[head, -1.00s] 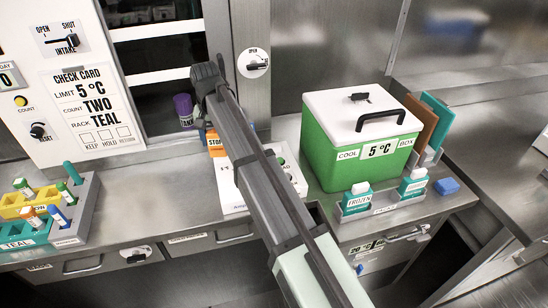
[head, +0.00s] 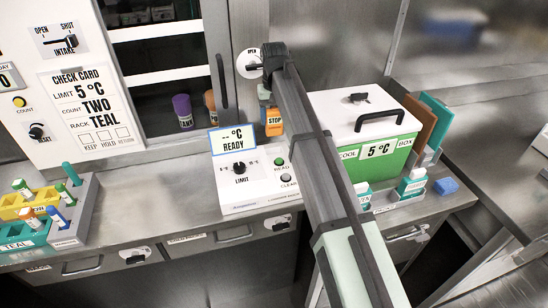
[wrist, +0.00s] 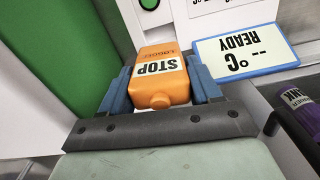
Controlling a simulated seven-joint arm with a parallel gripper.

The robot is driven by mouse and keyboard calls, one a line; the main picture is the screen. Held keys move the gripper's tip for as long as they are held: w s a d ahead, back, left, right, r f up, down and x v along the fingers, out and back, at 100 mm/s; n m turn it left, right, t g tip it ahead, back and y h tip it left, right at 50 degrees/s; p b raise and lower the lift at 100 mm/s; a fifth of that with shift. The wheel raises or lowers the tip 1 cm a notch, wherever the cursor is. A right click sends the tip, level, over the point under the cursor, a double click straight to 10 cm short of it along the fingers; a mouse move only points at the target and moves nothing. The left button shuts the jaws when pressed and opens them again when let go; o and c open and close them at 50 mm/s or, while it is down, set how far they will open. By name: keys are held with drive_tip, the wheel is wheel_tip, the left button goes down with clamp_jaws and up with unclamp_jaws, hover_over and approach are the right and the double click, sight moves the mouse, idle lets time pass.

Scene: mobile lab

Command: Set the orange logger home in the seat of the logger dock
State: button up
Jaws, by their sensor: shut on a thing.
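The orange logger (head: 272,122) has a white STOP label. It is held up to the right of the display, between the white console and the green cool box. In the wrist view the logger (wrist: 160,78) sits between the two blue fingers of my gripper (wrist: 160,88), which is shut on it. The white console (head: 232,204) has a limit knob, read and clear buttons and a raised display (head: 232,139) reading "-- °C READY". It may be the logger dock. I cannot make out a seat; my arm hides part of the bench right of the console.
The green cool box (head: 360,155) with a white lid stands close on the right. A purple container (head: 182,111) stands at the hatch to the left. A rack with yellow and teal trays (head: 45,213) is at far left. Bare bench (head: 140,205) lies between rack and console.

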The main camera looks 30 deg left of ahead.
drive_tip(key=shift+n, duration=0.4)
drive_tip(key=shift+f, duration=5)
drive_tip(key=shift+f, duration=0.1)
drive_tip(key=o, duration=1.1)
wheel_tip(320, 180, up, 12)
drive_tip(key=shift+r, duration=0.1)
